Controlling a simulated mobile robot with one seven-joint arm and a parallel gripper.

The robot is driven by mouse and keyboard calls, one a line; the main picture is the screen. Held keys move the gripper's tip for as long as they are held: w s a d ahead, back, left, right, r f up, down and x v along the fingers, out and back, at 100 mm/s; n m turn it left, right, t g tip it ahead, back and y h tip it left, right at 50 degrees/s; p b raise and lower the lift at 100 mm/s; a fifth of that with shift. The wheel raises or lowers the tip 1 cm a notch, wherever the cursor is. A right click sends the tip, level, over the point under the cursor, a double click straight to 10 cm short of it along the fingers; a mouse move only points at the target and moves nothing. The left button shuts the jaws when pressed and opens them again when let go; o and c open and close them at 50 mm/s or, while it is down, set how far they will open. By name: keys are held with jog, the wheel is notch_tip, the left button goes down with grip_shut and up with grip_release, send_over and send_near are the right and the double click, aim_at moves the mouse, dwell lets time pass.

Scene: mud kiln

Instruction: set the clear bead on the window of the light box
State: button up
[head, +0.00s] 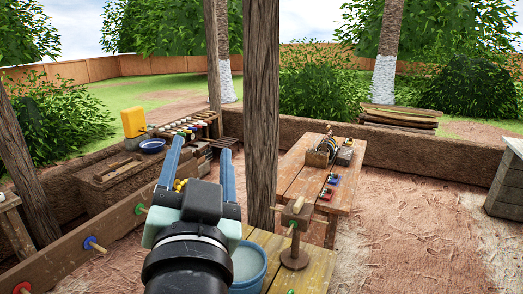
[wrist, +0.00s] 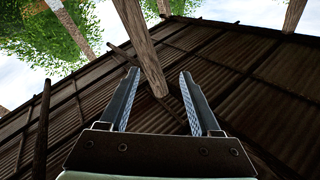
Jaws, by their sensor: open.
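My gripper (head: 201,152) is raised in front of the head camera, with its two blue fingers spread and pointing up. In the wrist view the gripper (wrist: 159,74) is open, with nothing between the fingers. That view looks up at the roof, so no work surface shows there. I cannot make out the clear bead or the light box with its window in either view. They may be too small to tell or hidden behind the posts or my arm.
A wooden table (head: 297,180) at centre right carries a tool box (head: 318,157) and small red and blue items (head: 329,187). A thick post (head: 261,110) stands just right of my gripper. A blue bucket (head: 250,272) is near.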

jog(key=s+d+r+n+t+h, duration=0.1)
jog(key=s+d+r+t, duration=0.2)
jog(key=r, duration=0.5)
jog(key=s+d+r+n+t+h, duration=0.1)
jog(key=s+d+r+t, duration=0.3)
jog(key=r, duration=0.5)
jog(key=s+d+h, duration=0.1)
jog(key=s+d, duration=0.1)
jog(key=s, duration=0.1)
jog(key=shift+d+h, duration=0.2)
jog(key=shift+h, duration=0.1)
